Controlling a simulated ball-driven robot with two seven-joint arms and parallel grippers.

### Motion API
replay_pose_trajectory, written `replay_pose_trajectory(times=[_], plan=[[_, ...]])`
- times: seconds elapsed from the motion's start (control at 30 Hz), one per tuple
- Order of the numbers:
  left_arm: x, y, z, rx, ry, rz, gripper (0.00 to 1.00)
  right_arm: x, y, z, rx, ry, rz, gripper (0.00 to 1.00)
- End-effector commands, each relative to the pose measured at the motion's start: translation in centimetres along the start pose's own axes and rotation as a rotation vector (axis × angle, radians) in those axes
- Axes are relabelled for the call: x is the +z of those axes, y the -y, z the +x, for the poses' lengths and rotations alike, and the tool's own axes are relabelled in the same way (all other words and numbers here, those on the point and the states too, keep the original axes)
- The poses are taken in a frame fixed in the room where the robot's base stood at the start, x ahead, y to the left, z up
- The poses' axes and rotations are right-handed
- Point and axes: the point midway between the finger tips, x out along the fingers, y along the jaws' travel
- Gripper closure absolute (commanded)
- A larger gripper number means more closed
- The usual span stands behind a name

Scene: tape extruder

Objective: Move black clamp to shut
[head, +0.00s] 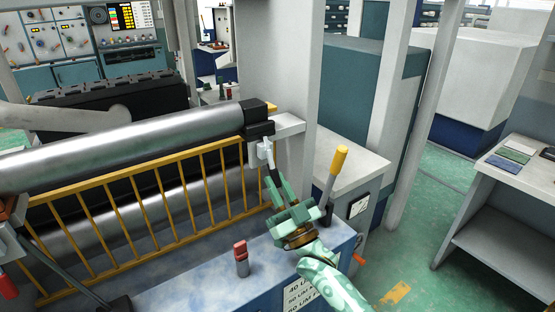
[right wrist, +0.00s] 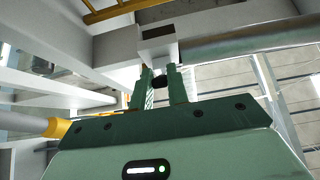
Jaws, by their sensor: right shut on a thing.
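The black clamp (head: 258,131) sits at the right end of the large metal roller, on top of the white frame. A pale bracket hangs just below it. My right gripper (head: 267,164) reaches up from the lower right to just below the clamp block. In the right wrist view its fingers (right wrist: 160,88) are closed around a small dark part (right wrist: 160,80) under a pale block; I take this part to belong to the clamp. The fingers hide much of it. My left gripper does not show clearly in either view.
The metal roller (head: 130,145) and a yellow guard rail (head: 150,188) lie left of my gripper. A yellow-handled lever (head: 337,160) stands close on its right. A red-topped knob (head: 241,256) stands below. Green floor (head: 430,215) is free farther right.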

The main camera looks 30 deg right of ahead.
Motion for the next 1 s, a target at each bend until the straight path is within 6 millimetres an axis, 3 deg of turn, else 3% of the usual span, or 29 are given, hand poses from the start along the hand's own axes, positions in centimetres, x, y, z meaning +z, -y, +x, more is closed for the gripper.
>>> replay_pose_trajectory(times=[0.63,0.67,0.73,1.0], plan=[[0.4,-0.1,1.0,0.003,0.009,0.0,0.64,1.7,0.1,0.6,-0.001,0.008,-0.001,1.0],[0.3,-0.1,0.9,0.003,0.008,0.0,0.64,1.7,0.1,0.6,-0.001,0.009,-0.001,0.78],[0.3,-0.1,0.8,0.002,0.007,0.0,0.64,1.5,0.1,0.7,-0.001,0.007,-0.001,0.59],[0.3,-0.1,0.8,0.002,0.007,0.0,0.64,1.4,0.0,0.7,0.0,0.004,0.0,0.58]])
